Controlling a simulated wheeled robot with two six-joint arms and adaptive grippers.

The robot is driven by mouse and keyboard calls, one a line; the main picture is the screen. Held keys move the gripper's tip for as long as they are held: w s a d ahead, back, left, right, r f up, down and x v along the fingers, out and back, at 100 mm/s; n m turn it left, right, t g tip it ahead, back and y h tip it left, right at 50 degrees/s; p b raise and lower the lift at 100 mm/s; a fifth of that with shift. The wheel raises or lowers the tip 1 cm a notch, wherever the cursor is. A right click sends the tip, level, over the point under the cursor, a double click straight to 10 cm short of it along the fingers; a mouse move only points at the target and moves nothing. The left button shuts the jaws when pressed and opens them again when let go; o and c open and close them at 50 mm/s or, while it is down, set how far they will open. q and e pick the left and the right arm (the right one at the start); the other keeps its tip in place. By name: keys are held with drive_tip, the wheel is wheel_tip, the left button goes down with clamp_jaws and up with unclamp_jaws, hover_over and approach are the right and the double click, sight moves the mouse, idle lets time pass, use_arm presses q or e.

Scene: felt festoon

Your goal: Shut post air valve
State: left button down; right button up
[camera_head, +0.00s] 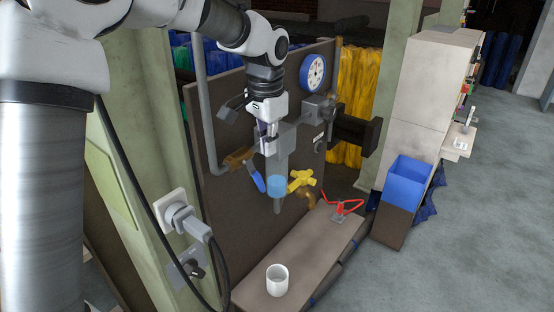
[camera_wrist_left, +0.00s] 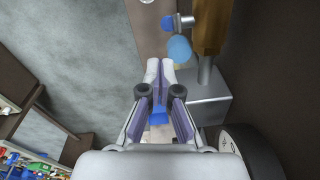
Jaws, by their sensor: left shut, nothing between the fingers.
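A blue lever (camera_head: 255,175) hangs slanting down from a brass-brown valve body (camera_head: 238,158) on the dark panel, at the end of a grey pipe. In the left wrist view a blue handle end (camera_wrist_left: 168,22) shows beside the brown body (camera_wrist_left: 210,28), near the top. My left gripper (camera_head: 268,152) points down in front of the panel, to the right of the lever and apart from it. Its fingers (camera_wrist_left: 159,68) are shut and empty. A grey filter unit with a light-blue bowl (camera_head: 276,186) is close by the fingers. My right gripper is not in view.
A yellow tap handle (camera_head: 301,181) and a red-handled item (camera_head: 343,208) are to the right. A round gauge (camera_head: 313,72) is higher on the panel. A white cup (camera_head: 277,280) stands on the bench (camera_head: 250,290). A blue bin (camera_head: 408,180) stands right, with open floor beyond.

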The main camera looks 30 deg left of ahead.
sight(257, 177)
use_arm(q)
wheel_tip(257, 177, down, 8)
drive_tip(key=p, duration=0.1)
drive_tip(key=shift+w+a+r+p, duration=0.2)
drive_tip(key=shift+w+a+p, duration=0.2)
drive_tip(key=shift+a, duration=0.05)
